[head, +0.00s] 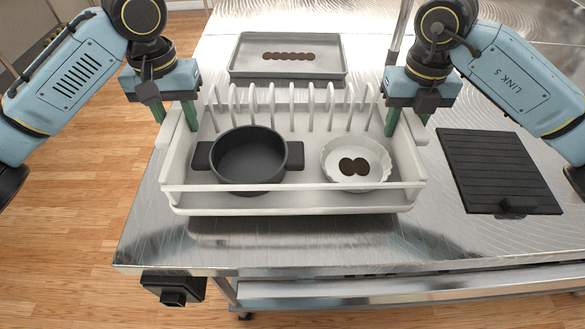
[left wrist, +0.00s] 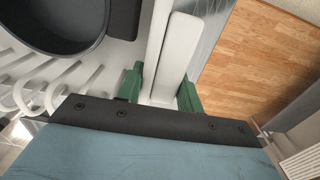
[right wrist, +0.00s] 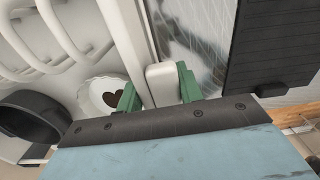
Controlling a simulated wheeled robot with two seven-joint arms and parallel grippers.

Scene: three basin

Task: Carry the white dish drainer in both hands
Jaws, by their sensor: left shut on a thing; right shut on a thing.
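The white dish drainer (head: 300,200) is at the front of the metal table, with a row of upright prongs at its back. A shadow lies on the table below its front edge, so it looks slightly raised. My left gripper (head: 176,114) is shut on its left side wall; the white wall shows between the green fingers in the left wrist view (left wrist: 160,90). My right gripper (head: 406,118) is shut on its right side wall, also seen between the fingers in the right wrist view (right wrist: 158,85). A dark pot (head: 248,160) and a white fluted dish (head: 330,165) sit inside the drainer.
A grey tray (head: 240,58) with a row of dark round pieces lies behind the drainer. A black ribbed board (head: 498,168) lies to the right. A metal post (head: 400,30) rises behind my right gripper. The table's front edge is close in front of the drainer.

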